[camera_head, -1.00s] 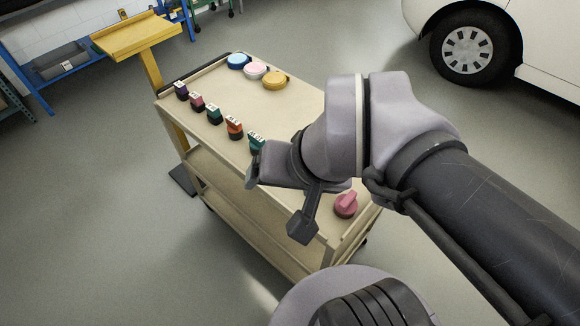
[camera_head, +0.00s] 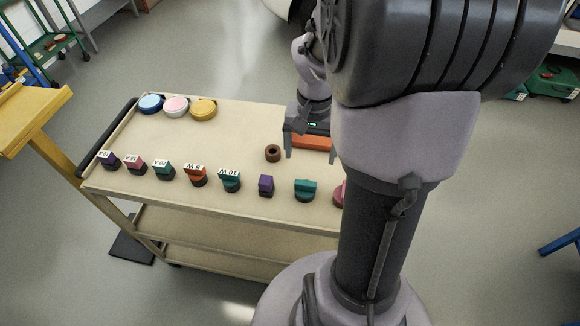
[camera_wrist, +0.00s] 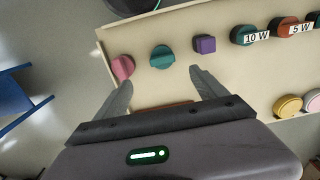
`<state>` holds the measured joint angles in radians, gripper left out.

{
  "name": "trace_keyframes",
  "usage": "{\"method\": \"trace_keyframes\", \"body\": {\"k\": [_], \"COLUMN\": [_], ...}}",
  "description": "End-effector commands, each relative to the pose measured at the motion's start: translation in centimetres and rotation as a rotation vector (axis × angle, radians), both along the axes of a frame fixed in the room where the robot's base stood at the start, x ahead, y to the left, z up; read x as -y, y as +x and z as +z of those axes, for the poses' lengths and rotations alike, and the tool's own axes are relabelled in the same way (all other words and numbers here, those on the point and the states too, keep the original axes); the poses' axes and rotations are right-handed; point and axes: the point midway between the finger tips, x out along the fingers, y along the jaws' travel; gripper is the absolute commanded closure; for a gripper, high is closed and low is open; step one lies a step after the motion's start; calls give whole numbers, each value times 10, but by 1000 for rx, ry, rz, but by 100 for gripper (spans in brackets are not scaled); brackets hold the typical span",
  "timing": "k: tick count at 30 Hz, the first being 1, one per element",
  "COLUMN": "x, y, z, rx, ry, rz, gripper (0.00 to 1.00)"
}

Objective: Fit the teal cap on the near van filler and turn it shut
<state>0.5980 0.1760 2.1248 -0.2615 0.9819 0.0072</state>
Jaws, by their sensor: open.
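The teal cap (camera_head: 305,189), round with a raised grip bar, sits on the cart top between a purple cap (camera_head: 266,185) and a pink cap (camera_head: 339,195) partly hidden by my arm. In the wrist view the teal cap (camera_wrist: 161,57) is ahead of my gripper (camera_wrist: 160,82), roughly centred between the fingers. My gripper (camera_head: 311,156) is open and empty over the cart top, on the far side of the teal cap and apart from it. The van filler is not in view.
An orange object (camera_head: 311,142) lies near my gripper. A yellow stand (camera_head: 30,120) is at left.

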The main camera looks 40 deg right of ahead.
Motion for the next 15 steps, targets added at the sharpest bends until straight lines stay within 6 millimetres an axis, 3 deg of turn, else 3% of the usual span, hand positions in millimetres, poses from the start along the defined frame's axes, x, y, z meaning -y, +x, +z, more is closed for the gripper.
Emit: {"method": "trace_keyframes", "body": {"k": [1,6,15], "x": [-1,-1,-1], "y": [-1,0,2], "z": [-24,-71,-105], "rx": [-5,-3,-1], "ry": [3,2,2], "rz": [2,2,2], "gripper": [18,18,18]}}
